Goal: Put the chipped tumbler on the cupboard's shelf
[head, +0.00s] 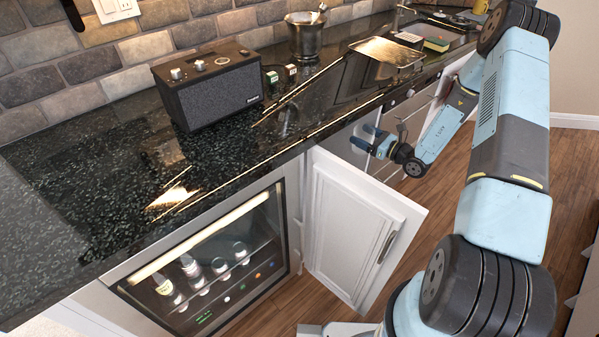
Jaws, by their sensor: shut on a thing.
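My gripper (366,138) is at the front of the counter, to the right of the open white cupboard door (352,232). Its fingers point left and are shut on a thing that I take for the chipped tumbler. The tumbler itself is too small or too clear to make out, and I see it nowhere else. The cupboard's door stands swung out into the room. The cupboard's inside and its shelf are hidden from this view.
A glass-fronted bottle fridge (215,262) is left of the door. A black speaker (208,88), a metal ice bucket (305,35) and a metal tray or sink (388,52) are on the dark counter (90,190). The wooden floor (440,205) right of the door looks clear.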

